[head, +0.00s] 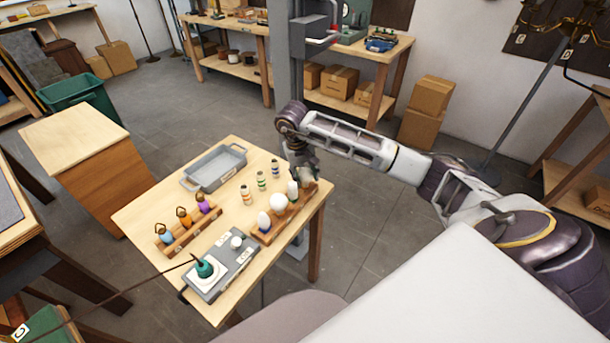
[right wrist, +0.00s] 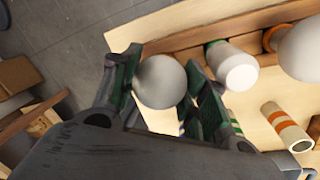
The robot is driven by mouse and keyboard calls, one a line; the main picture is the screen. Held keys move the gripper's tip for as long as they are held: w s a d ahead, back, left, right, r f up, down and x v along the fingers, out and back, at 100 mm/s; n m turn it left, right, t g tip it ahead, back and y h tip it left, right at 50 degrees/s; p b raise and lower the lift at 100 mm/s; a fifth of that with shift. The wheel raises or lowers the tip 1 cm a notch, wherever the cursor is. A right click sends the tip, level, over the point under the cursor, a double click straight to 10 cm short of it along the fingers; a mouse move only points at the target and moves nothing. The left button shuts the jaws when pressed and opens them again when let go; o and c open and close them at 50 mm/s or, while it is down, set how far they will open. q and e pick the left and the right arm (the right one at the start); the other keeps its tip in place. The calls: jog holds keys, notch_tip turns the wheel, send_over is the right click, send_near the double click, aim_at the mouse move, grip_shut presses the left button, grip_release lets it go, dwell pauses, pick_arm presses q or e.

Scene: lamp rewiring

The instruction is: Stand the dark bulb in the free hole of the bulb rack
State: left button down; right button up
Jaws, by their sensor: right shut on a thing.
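My right gripper (head: 303,176) is over the far right end of the wooden bulb rack (head: 288,217). In the right wrist view the gripper (right wrist: 168,90) is shut on a round greyish bulb, the dark bulb (right wrist: 160,82), with one finger on each side. The bulb overlaps the edge of the rack (right wrist: 185,40) in that view; I cannot tell whether it touches it. The rack holds an egg-shaped white bulb (head: 264,222), a white globe (head: 278,202) and a slim white bulb (head: 293,189). The free hole is hidden. My left gripper is not in view.
Three small banded cylinders (head: 261,181) stand beside the rack. A grey tray (head: 214,168) lies at the table's back. A wooden holder with coloured pieces (head: 185,229) is at left. A grey panel with a teal part (head: 205,268) is at the front. Bare tabletop (head: 225,215) lies between.

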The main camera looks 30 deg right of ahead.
jog(key=o, duration=1)
jog(key=shift+w+a+r, duration=0.1)
jog(key=shift+a+r, duration=0.2)
jog(key=shift+r, duration=1.65)
jog(key=shift+w+a+r, duration=0.1)
jog(key=shift+a+r, duration=0.25)
jog(key=shift+r, duration=1.65)
jog(key=shift+a+r, duration=0.3)
jog(key=shift+r, duration=1.65)
